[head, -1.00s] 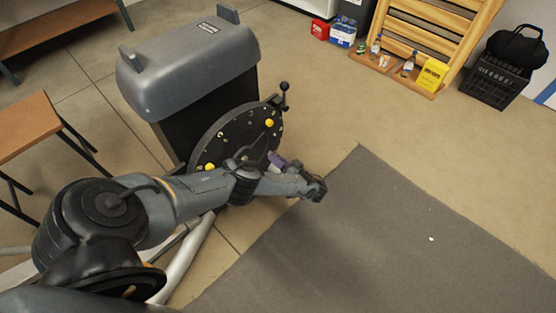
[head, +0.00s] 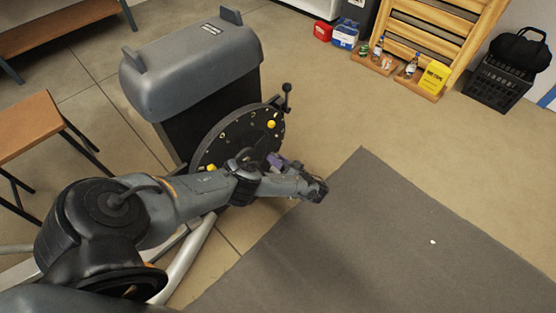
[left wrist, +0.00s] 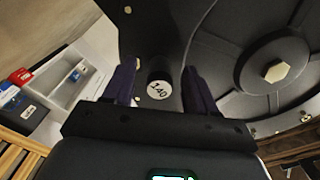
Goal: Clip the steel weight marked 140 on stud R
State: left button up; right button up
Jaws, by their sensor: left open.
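The round label reading 140 marks the steel weight (left wrist: 159,90) in the left wrist view. It shows between the two purple-dark fingers of my left gripper (left wrist: 160,84), which are open on either side of it. I cannot tell whether the fingers touch it. In the head view my left gripper (head: 275,161) is close in front of the black flywheel disc (head: 232,137) of the grey-topped machine, and the weight is hidden there. The wheel face carries yellow knobs (head: 271,124) and small marks. I cannot pick out stud R. My right gripper is not in view.
A black lever with a ball (head: 287,88) sticks up at the wheel's rim. A large hex bolt (left wrist: 277,71) shows right of the label. A dark mat (head: 390,235) covers open floor at right. A wooden bench (head: 28,125) stands at left.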

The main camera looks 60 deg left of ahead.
pick_arm(q)
jog(key=v, duration=1)
jog(key=shift+d, duration=0.3)
